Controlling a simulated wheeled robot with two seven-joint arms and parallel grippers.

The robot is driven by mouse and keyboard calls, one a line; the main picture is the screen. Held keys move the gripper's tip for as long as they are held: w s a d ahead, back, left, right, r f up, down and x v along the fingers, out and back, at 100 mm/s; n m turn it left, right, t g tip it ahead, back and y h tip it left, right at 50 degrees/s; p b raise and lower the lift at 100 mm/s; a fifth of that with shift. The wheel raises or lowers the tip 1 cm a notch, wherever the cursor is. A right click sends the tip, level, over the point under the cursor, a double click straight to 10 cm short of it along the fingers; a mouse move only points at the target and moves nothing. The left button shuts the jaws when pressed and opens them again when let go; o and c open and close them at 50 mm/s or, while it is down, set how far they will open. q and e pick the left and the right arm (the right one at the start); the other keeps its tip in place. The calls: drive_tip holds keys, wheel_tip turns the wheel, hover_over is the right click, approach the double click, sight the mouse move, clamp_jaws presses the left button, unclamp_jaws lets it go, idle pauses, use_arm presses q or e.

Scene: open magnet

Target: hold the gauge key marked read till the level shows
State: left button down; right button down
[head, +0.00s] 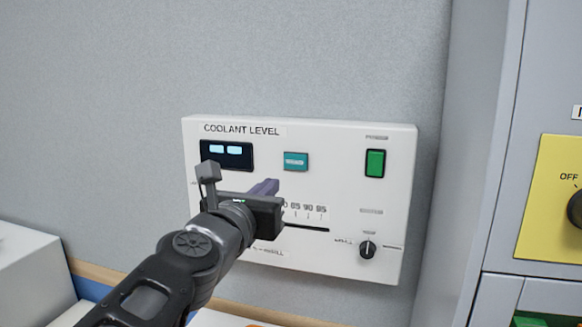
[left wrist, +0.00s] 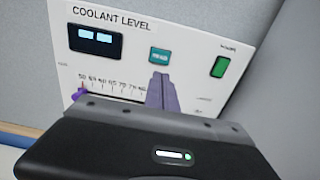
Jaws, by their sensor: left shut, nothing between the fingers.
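The white panel labelled COOLANT LEVEL (head: 350,205) is on the grey wall. Its teal key (head: 295,161) sits right of the dark display; its small lettering is too blurred to read. In the left wrist view the teal key (left wrist: 160,55) is just above my fingertips. The display (head: 227,155) shows two pale blue blocks and no readable number. My left gripper (head: 272,184) is shut and empty, its purple fingers pointing at the panel just below the key. In the left wrist view the fingertips (left wrist: 161,78) appear close to the key's lower edge; I cannot tell whether they touch.
A green switch (head: 375,163) and a black knob (head: 367,249) are on the panel's right side. A scale with a slot (head: 306,227) runs below, partly hidden by my gripper. A purple pointer (left wrist: 79,93) shows at its left end. A grey cabinet (head: 545,90) stands at right.

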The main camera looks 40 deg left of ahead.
sight(294, 159)
use_arm(q)
drive_tip(key=x, duration=1.3)
drive_tip(key=shift+w+a, duration=0.1)
drive_tip(key=shift+w, duration=0.15)
drive_tip(key=shift+w, duration=0.25)
drive_tip(key=shift+w+a+r, duration=0.1)
drive_tip(key=shift+w+a, duration=0.05)
drive_tip(key=shift+w, duration=0.1)
drive_tip(key=shift+a+r, duration=0.1)
drive_tip(key=shift+r, duration=0.2)
idle(1.0)
idle(1.3)
